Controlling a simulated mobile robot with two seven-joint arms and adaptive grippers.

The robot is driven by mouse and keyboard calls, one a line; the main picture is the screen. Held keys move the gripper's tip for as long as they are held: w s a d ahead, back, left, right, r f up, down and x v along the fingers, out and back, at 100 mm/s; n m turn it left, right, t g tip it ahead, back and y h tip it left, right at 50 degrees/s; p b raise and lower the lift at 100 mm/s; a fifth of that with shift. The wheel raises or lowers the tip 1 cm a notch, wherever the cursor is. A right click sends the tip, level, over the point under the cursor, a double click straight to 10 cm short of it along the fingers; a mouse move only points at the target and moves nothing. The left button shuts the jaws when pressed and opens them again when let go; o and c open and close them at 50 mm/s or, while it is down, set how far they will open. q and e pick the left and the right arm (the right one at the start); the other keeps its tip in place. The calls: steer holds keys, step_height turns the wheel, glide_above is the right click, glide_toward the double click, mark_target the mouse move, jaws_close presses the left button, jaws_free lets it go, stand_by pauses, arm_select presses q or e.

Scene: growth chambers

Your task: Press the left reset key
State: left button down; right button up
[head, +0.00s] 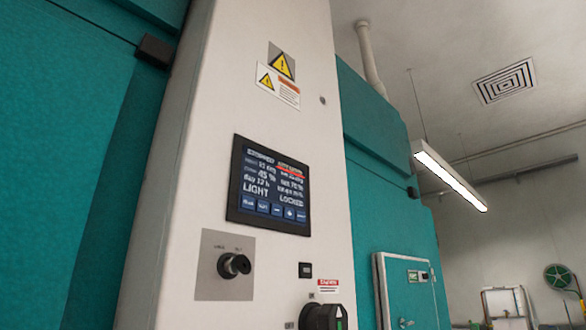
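A white control panel (225,110) stands tilted in the head view between teal walls. Its dark touchscreen (270,187) shows rows of readings, the words LIGHT and LOCKED, and a red line near the top right. A row of small blue keys (276,209) runs along the screen's bottom edge; their labels are too small to read surely. Below left, a black key switch (234,265) sits on a grey plate. I cannot tell which of these is the left reset key. Neither of my grippers is in view.
A small black button or socket (305,270) and a black rotary knob (322,316) with a green mark sit low on the panel. Yellow warning signs (282,66) are above the screen.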

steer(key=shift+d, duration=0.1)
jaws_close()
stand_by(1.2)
